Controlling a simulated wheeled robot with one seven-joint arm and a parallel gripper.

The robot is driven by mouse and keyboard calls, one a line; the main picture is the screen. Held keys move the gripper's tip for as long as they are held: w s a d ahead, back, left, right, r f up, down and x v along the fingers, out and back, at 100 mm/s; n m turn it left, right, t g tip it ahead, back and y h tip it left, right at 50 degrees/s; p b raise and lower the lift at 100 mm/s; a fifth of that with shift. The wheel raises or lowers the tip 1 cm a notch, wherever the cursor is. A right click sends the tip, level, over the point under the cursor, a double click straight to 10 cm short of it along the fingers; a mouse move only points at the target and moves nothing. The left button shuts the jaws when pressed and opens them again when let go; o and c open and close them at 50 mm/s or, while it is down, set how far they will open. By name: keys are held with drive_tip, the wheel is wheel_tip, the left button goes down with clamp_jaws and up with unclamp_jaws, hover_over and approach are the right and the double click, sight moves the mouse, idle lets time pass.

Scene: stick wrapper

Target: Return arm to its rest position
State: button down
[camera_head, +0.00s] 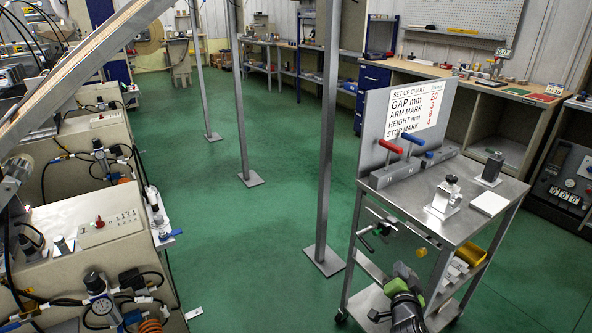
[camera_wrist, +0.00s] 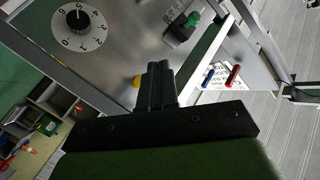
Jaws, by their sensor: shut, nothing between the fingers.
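My gripper (camera_wrist: 157,72) shows in the wrist view as two dark fingers lying together, shut and empty. Behind the fingers are a dark bar and a green housing. In the head view, a dark and green part of my arm is low at the front of the steel trolley (camera_head: 412,199), below its top; the fingertips are hard to make out there. In the wrist view, a numbered dial (camera_wrist: 77,17) is up left of the fingers and a yellow knob (camera_wrist: 137,81) shows just beside them. I cannot tell whether the fingers touch anything.
Machines (camera_head: 85,230) line the left; green floor (camera_head: 240,240) is open between.

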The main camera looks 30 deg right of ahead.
drive_tip(key=w+a+r+n+t+y, duration=0.2)
drive_tip(key=w+a+r+n+y, duration=0.3)
drive_tip(key=a, duration=0.3)
drive_tip(key=w+a+r+n+t+y, duration=0.2)
drive_tip(key=w+a+n+y, duration=0.35)
drive_tip(key=a, duration=0.35)
drive_tip(key=s+a+r+n+g+y, duration=0.1)
drive_tip(key=s+a+n+g+y, duration=0.3)
drive_tip(key=a, duration=0.6)
drive_tip(key=s+a+r+n+g+y, duration=0.1)
drive_tip(key=a+n+g+y, duration=0.1)
drive_tip(key=a+n+g, duration=0.55)
drive_tip(key=s+a+r+m+h, duration=0.1)
drive_tip(key=s+r+m+h, duration=0.3)
drive_tip(key=s, duration=0.7)
drive_tip(key=s+a+r+m+h, duration=0.1)
drive_tip(key=s+r+m+h, duration=0.15)
drive_tip(key=s+r, duration=0.6)
wheel_tip(320, 180, up, 16)
drive_tip(key=s+p, duration=0.2)
drive_tip(key=p, duration=1.6)
drive_tip(key=shift+d, duration=0.2)
drive_tip(key=shift+r, duration=0.1)
